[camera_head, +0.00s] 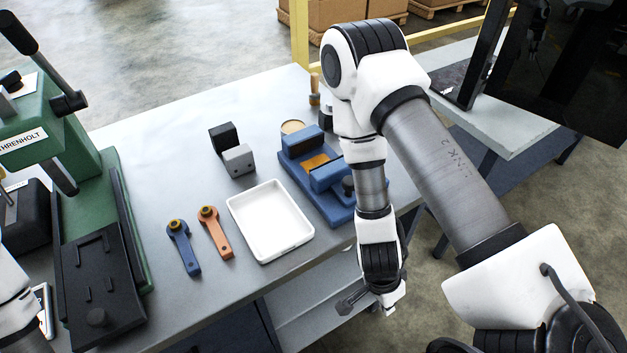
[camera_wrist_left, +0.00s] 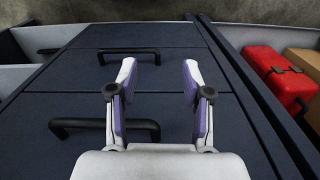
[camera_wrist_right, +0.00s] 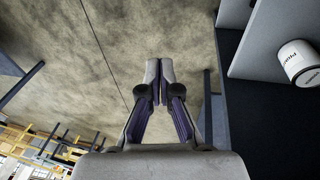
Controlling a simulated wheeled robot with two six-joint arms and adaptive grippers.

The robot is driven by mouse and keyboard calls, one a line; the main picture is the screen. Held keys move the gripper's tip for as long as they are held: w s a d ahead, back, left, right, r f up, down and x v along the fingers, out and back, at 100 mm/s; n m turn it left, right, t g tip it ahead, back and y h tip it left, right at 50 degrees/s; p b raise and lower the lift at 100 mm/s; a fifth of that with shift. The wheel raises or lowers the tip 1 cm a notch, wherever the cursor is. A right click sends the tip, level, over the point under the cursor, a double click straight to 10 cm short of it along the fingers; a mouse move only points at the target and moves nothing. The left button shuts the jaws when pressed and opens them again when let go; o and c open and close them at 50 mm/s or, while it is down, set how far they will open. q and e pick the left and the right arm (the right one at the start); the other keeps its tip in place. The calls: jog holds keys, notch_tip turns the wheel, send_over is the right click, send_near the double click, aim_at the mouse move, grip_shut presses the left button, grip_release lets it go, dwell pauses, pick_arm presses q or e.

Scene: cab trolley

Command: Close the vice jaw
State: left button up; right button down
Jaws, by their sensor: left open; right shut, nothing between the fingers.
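The blue vice (camera_head: 335,208) sits on the grey workbench near its right edge. Its two blue jaw blocks stand apart, with an orange-brown surface between them. My right arm passes in front of its right side, so part of that end is hidden. My right gripper (camera_head: 350,301) hangs in front of the bench edge, below and apart from the vice. It is shut and empty, as the right wrist view (camera_wrist_right: 159,75) also shows. My left gripper (camera_wrist_left: 158,80) is open and empty in the left wrist view, facing dark drawers with black handles. It is outside the head view.
A white tray (camera_head: 237,205) lies left of the vice. Blue (camera_head: 182,248) and orange (camera_head: 216,234) levers lie further left. Grey and black blocks (camera_head: 238,160) stand behind the tray. A green press (camera_head: 85,165) fills the left side. A monitor (camera_head: 560,70) stands at right.

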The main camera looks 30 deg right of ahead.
aim_at(340, 180)
jog(key=w+a+r+m+t+y+p, duration=0.1)
jog(key=w+r+m+t+p, duration=0.1)
jog(key=w+r+m, duration=0.55)
jog(key=w+a+r+m+t+p, duration=0.1)
jog(key=w+r+m+p, duration=0.3)
jog(key=r, duration=0.7)
jog(key=w+a+r+m+t+y+p, duration=0.15)
jog(key=w+r+m, duration=0.25)
jog(key=r+m, duration=0.45)
jog(key=f+b, duration=0.3)
jog(key=w+f+n+b, duration=0.1)
jog(key=f+b, duration=0.2)
jog(key=w+f+n+b, duration=0.1)
jog(key=f+b, duration=0.1)
jog(key=b, duration=0.1)
jog(key=shift+w+d+f+t+h, duration=0.15)
jog(key=shift+d+f+t+h, duration=0.1)
jog(key=shift+f, duration=0.15)
jog(key=w+p, duration=0.3)
jog(key=shift+w+a+r, duration=0.2)
jog(key=shift+w+r, duration=0.05)
jog(key=shift+w, duration=0.35)
jog(key=shift+f, duration=0.15)
